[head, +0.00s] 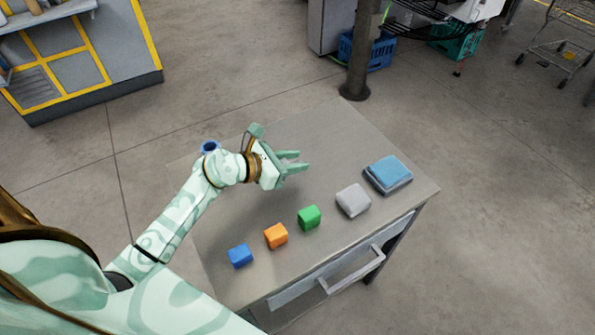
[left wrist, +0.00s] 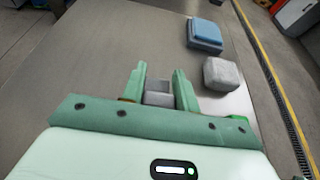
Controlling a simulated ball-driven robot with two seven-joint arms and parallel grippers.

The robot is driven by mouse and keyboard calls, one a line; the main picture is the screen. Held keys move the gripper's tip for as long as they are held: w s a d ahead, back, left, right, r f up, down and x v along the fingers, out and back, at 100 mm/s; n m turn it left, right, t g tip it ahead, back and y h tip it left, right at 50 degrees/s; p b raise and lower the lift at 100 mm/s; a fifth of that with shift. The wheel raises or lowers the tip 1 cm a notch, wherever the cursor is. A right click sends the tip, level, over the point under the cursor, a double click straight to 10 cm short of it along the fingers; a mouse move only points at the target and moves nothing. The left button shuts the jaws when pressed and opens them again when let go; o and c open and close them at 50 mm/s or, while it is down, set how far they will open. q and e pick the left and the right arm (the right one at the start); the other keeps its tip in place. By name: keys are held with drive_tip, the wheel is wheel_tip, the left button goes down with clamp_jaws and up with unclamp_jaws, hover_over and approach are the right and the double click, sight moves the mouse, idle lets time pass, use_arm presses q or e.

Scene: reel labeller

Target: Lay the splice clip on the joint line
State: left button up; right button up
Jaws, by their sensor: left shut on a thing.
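My left gripper (head: 298,160) is above the far middle part of the grey table (head: 325,120). It is shut on a small grey block (left wrist: 159,94), which shows between its fingers in the left wrist view (left wrist: 159,80). In the head view the held block is hardly visible. Nothing in view can be clearly told as a splice clip or a joint line. My right gripper is not in view.
On the table stand a blue block (head: 240,256), an orange block (head: 276,235), a green block (head: 309,217), a larger grey block (head: 353,200) and a blue-topped slab (head: 388,173). A dark post (head: 357,55) rises behind the table.

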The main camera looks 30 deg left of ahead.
sight(296, 177)
use_arm(q)
drive_tip(key=shift+w+f, duration=0.35)
drive_tip(key=shift+f, duration=0.15)
drive_tip(key=f, duration=0.1)
drive_tip(key=f+b, duration=0.2)
drive_tip(key=shift+w+d+f, duration=0.1)
drive_tip(key=shift+w+f, duration=0.2)
drive_tip(key=shift+f, duration=0.05)
drive_tip(key=shift+r, duration=0.15)
drive_tip(key=o, duration=0.5)
drive_tip(key=shift+f, duration=0.25)
drive_tip(key=o, duration=0.5)
drive_tip(key=shift+r, duration=0.1)
drive_tip(key=shift+c, duration=0.2)
